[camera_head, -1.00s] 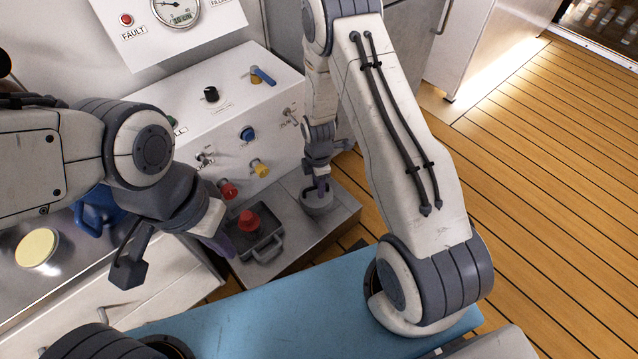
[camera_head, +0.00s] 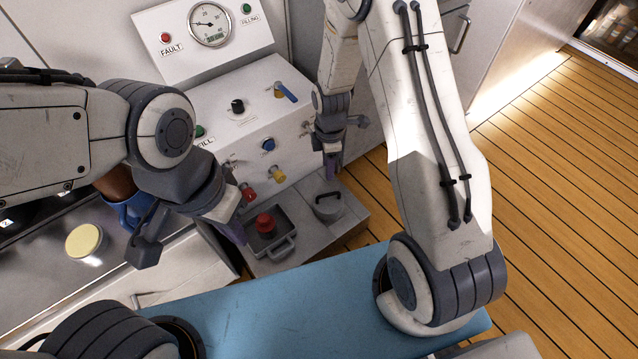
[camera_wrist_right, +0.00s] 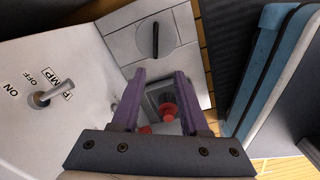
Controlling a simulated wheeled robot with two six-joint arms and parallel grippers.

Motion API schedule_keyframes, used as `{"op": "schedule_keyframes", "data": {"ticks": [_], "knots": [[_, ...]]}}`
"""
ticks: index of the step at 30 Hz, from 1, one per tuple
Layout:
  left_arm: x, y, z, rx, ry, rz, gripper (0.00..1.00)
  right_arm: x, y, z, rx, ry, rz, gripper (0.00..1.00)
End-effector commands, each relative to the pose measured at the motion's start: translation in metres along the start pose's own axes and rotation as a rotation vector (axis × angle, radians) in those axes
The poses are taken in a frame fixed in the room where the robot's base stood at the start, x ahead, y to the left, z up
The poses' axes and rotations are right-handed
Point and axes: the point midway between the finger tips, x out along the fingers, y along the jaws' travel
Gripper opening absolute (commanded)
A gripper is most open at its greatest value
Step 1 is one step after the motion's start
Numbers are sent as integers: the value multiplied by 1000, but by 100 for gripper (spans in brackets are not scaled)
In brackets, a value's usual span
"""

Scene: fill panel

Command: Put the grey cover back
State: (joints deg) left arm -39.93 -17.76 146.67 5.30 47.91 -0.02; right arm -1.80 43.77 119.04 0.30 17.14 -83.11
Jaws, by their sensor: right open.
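The round grey cover (camera_head: 327,208) with a dark bar handle lies flat on the low grey ledge, at its right part. It also shows in the right wrist view (camera_wrist_right: 148,47), lying flat. I cannot tell what is beneath it. My right gripper (camera_head: 331,168) is above and behind the cover, apart from it. Its purple fingers (camera_wrist_right: 158,92) are open and empty. My left gripper (camera_head: 236,232) points down at the left side of the square grey tray. I cannot see whether its fingers are parted.
The square grey tray (camera_head: 285,248) with a handle holds a red knob (camera_head: 265,222). The white panel (camera_head: 240,130) behind carries a gauge, valves and levers. A blue surface (camera_head: 300,300) lies in front. A yellow disc (camera_head: 84,240) lies on the metal counter at left.

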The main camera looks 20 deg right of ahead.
Motion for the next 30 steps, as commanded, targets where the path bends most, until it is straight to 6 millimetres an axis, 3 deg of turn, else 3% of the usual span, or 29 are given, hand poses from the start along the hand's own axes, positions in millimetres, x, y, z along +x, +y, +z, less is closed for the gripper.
{"op": "schedule_keyframes", "data": {"ticks": [5, 9, 15, 18, 21, 30], "knots": [[0, 0, 0, 0, 0, 0, 0, -81, -33, -58, 181, 19, 23, 44], [0, 0, 0, 0, 0, 0, 0, -142, -90, -95, 375, 41, 17, 44], [0, 0, 0, 0, 0, 0, 0, -200, -180, -113, 634, 69, -11, 44], [0, 0, 0, 0, 0, 0, 0, -214, -213, -111, 730, 76, -26, 44], [0, 0, 0, 0, 0, 0, 0, -221, -233, -108, 794, 78, -38, 44], [0, 0, 0, 0, 0, 0, 0, -224, -244, -103, 841, 77, -46, 44]]}}
